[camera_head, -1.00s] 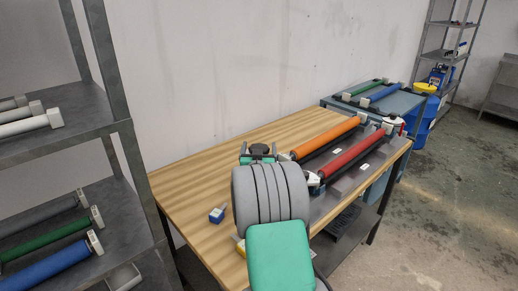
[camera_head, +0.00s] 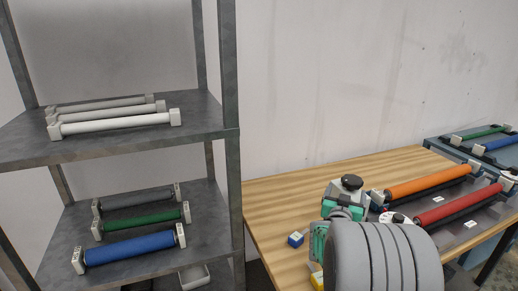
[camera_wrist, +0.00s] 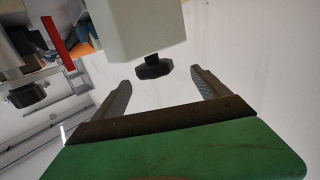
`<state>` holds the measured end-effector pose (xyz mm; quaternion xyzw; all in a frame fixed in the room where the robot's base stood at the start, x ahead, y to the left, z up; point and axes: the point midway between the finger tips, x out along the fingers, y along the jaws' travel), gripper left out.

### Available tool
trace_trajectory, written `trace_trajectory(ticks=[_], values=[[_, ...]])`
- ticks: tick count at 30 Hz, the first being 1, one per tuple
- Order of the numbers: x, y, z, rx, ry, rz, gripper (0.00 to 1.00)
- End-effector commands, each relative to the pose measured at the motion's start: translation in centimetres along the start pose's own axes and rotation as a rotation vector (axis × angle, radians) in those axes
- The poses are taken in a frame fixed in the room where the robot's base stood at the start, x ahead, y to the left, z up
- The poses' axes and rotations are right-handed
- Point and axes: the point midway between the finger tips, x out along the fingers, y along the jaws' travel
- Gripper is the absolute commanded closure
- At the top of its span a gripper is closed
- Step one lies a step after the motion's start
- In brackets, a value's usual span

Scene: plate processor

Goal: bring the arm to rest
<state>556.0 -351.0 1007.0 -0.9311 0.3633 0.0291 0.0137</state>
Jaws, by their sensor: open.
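My gripper (camera_wrist: 163,90) is open in the wrist view, with its two dark fingers apart above a green body. A black knob (camera_wrist: 153,68) on a pale block shows beyond and between the fingertips; I cannot tell its distance, and no contact is clear. In the head view my arm, a thick grey ribbed section with green parts, is folded at the lower right in front of the wooden table (camera_head: 285,205). The fingers cannot be made out there. A black knob (camera_head: 352,183) on a grey block shows just behind the green part.
An orange roller (camera_head: 430,181) and a red roller (camera_head: 455,206) lie at the table's right. A small blue block (camera_head: 296,239) sits near its front edge. A metal shelf (camera_head: 225,150) at left holds white, grey, green and blue rollers.

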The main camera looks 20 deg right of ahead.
Motion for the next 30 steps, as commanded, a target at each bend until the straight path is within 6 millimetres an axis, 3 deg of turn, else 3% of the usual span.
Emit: trace_trajectory(ticks=[2,5,9,12,15,18,21,30], values=[[-1.8,-2.6,-0.3,0.006,-0.103,-0.037,0.15],[-6.7,-7.1,0.9,-0.017,-0.329,-0.125,0.15],[-17.7,-12.4,3.5,-0.132,-0.673,-0.306,0.15],[-26.1,-13.7,5.0,-0.255,-0.877,-0.436,0.15],[-33.1,-13.3,6.0,-0.379,-1.032,-0.541,0.15],[-37.4,-12.4,6.5,-0.469,-1.125,-0.603,0.15],[-39.0,-11.9,6.7,-0.507,-1.162,-0.628,0.15],[-39.1,-11.8,6.8,-0.510,-1.168,-0.628,0.15]])
